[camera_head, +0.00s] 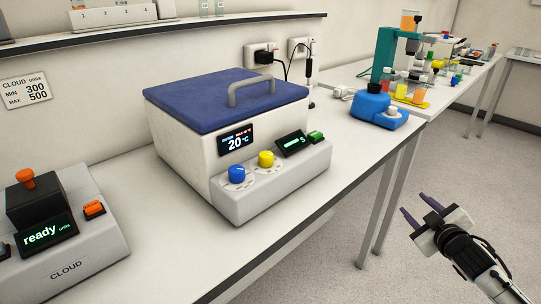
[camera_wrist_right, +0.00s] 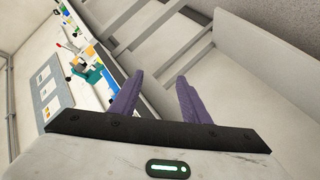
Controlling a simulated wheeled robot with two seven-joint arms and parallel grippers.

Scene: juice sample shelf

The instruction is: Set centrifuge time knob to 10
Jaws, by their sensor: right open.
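The centrifuge (camera_head: 190,140) is a white box with a blue lid (camera_head: 225,98) and a grey handle, standing on the bench. Its front has a blue knob (camera_head: 237,174), a yellow knob (camera_head: 266,159), a display reading 20 °C (camera_head: 236,139), a second small display (camera_head: 293,143) and a green button (camera_head: 316,137). I cannot tell which knob is for time. The lid is shut. My right gripper (camera_head: 419,209) is open and empty, out over the floor right of the bench and apart from the centrifuge. Its purple fingers show in the right wrist view (camera_wrist_right: 156,97). My left gripper is not seen.
A grey cloud meter (camera_head: 90,255) reading "ready" stands at the left front. A blue device (camera_head: 375,112) and a teal stand (camera_head: 384,55) are on the bench at the back right. A shelf (camera_head: 150,32) runs along the wall. The floor around my right gripper is clear.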

